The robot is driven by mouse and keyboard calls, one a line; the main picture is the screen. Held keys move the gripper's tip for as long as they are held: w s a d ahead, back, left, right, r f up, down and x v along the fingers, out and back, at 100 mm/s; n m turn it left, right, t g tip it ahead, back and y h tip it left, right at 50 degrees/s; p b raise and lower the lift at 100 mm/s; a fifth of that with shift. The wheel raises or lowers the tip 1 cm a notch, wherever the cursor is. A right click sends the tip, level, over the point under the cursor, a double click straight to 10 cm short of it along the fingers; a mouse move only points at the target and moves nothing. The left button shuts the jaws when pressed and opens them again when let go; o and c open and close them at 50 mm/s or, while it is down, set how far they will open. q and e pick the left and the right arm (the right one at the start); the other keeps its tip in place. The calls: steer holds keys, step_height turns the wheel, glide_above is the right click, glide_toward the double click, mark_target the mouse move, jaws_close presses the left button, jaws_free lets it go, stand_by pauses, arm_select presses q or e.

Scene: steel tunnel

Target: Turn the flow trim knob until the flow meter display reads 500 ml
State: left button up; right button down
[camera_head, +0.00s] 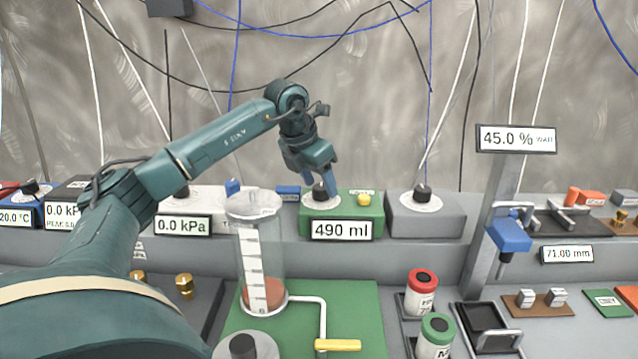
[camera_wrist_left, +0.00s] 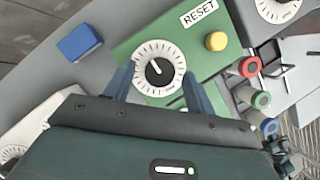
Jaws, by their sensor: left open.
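The flow trim knob (camera_wrist_left: 159,70) is a black knob on a white dial on the green box (camera_head: 345,213). In the head view the knob (camera_head: 319,192) is partly behind my left fingers. The flow meter display (camera_head: 342,230) on the box front reads 490 ml. My left gripper (camera_head: 318,184) reaches down over the knob from above. In the left wrist view its blue fingers (camera_wrist_left: 158,88) are open, one on each side of the dial's near part, with the knob just beyond the line between the tips. I cannot tell whether either finger touches it. My right gripper is not in view.
A yellow button (camera_head: 364,200) labelled RESET sits on the same box, right of the knob. A grey box with a black knob (camera_head: 422,193) stands to the right. A clear measuring cylinder (camera_head: 262,255) stands in front at left. A blue block (camera_wrist_left: 79,43) lies left of the dial.

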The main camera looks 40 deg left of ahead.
arm_select(q)
steer(key=shift+w+f, duration=0.15)
steer(key=shift+f, duration=0.15)
steer(key=shift+c, duration=0.3)
steer(key=c, duration=0.9)
